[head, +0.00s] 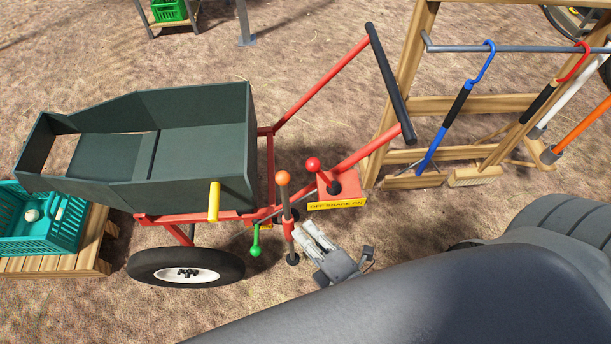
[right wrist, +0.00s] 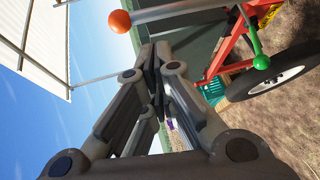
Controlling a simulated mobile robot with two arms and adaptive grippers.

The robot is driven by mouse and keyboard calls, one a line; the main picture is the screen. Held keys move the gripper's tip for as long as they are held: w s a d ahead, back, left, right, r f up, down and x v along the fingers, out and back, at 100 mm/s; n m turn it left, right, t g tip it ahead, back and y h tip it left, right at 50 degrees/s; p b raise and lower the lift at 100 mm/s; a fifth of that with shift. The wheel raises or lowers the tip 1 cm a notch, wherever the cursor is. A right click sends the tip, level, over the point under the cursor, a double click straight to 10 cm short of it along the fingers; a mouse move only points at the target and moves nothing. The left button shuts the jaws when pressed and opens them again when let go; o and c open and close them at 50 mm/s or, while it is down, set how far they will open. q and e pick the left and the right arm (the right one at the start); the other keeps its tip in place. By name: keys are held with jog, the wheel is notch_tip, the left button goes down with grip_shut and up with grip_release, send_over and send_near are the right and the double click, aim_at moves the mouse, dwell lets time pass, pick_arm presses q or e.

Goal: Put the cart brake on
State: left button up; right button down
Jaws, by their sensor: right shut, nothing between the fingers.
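The cart (head: 190,150) has a dark green tub, a red frame and a black push bar (head: 390,82). On its right rail sits a red brake box with a yellow label (head: 337,204) reading OFF, BRAKE, ON. The brake lever with a red knob (head: 312,164) rises from this box and leans left, toward the OFF end. My right gripper (head: 308,229) is shut and empty, below and apart from the red knob, close to the post with the orange knob (head: 283,178). The right wrist view shows its closed fingers (right wrist: 154,52); the red knob is not recognisable there.
A green-knobbed lever (head: 255,251) hangs under the cart, also seen in the right wrist view (right wrist: 261,62). A yellow handle (head: 214,201) stands by the tub. The wheel (head: 187,267) is below. A wooden rack (head: 430,104) with tools stands right; a teal crate (head: 70,225) sits left.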

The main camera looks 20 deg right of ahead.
aim_at(323, 176)
pick_arm(q)
jog(key=shift+w+a+r, duration=0.1)
jog(key=shift+w+r, duration=0.05)
jog(key=shift+w, duration=0.2)
pick_arm(e)
notch_tip(323, 176, up, 6)
jog(key=n+t, duration=0.1)
jog(key=shift+w+d+r+n, duration=0.2)
jog(key=shift+d+r+n, duration=0.05)
jog(key=shift+n, duration=0.15)
jog(key=shift+w, duration=0.1)
pick_arm(q)
notch_tip(323, 176, up, 3)
jog(key=p, duration=0.3)
jog(key=shift+s, duration=0.1)
pick_arm(e)
jog(key=w+d, duration=0.1)
jog(key=w, duration=0.8)
jog(key=shift+d+f, duration=0.2)
jog(key=shift+d, duration=0.15)
